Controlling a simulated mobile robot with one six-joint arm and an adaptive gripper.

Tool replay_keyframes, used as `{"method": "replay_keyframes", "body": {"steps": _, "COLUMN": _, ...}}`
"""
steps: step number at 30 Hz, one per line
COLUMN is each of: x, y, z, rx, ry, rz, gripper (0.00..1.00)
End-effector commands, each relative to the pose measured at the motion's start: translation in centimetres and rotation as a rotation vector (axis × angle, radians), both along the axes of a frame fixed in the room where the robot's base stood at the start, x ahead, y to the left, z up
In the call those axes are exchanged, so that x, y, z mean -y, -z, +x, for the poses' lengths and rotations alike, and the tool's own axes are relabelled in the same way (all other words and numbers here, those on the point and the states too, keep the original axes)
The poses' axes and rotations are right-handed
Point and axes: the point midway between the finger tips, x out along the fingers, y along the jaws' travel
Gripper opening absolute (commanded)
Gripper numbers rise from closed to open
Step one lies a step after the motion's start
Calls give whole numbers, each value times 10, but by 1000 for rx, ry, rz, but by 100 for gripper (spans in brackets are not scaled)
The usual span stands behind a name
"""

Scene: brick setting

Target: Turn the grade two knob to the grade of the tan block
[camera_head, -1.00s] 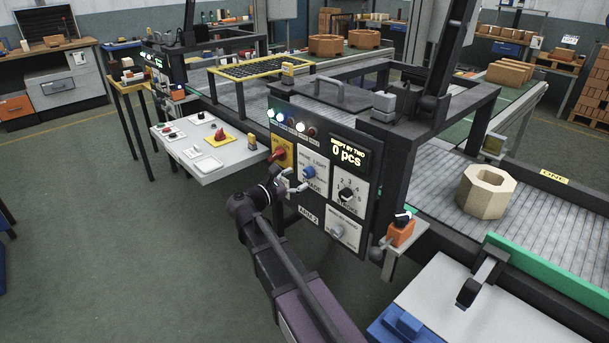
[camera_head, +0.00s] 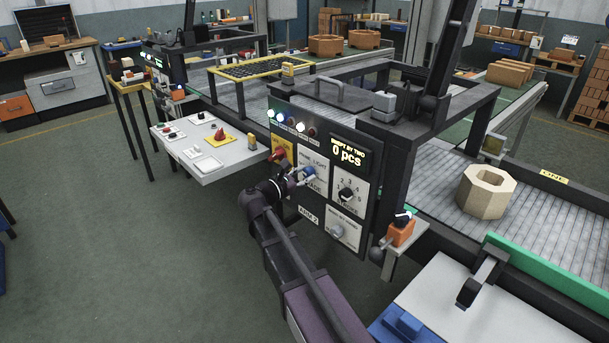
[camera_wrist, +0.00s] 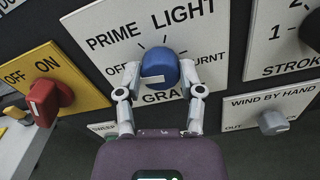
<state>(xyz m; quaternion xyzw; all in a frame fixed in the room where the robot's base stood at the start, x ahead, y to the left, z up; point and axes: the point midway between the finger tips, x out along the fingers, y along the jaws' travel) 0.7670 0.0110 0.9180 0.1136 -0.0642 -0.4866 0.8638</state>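The grade knob is blue and sits on a white plate marked PRIME, LIGHT, BURNT and GRADE in the wrist view (camera_wrist: 150,62). It also shows on the black panel in the head view (camera_head: 308,174). A white mark shows on the knob's lower front; which word it points at is unclear. My gripper (camera_wrist: 159,68) has one finger on each side of the knob; whether they touch it is unclear. It also shows in the head view (camera_head: 299,180). The pale tan eight-sided block (camera_head: 484,203) with a hole stands on the roller conveyor, right of the panel.
Close to my gripper are a red OFF/ON switch (camera_wrist: 45,98), a grey wind-by-hand knob (camera_wrist: 272,122) and a black stroke knob (camera_head: 346,194). The display (camera_head: 348,154) reads 0 pcs. A white side table (camera_head: 218,172) and an orange box (camera_head: 401,233) flank the panel.

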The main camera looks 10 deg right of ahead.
Motion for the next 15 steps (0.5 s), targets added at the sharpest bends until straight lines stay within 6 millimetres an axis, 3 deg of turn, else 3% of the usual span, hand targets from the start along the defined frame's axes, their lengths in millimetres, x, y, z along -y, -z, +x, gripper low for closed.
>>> {"method": "replay_keyframes", "body": {"steps": 15, "x": 1, "y": 0, "z": 0, "rx": 52, "ry": 2, "rz": 31, "gripper": 2}}
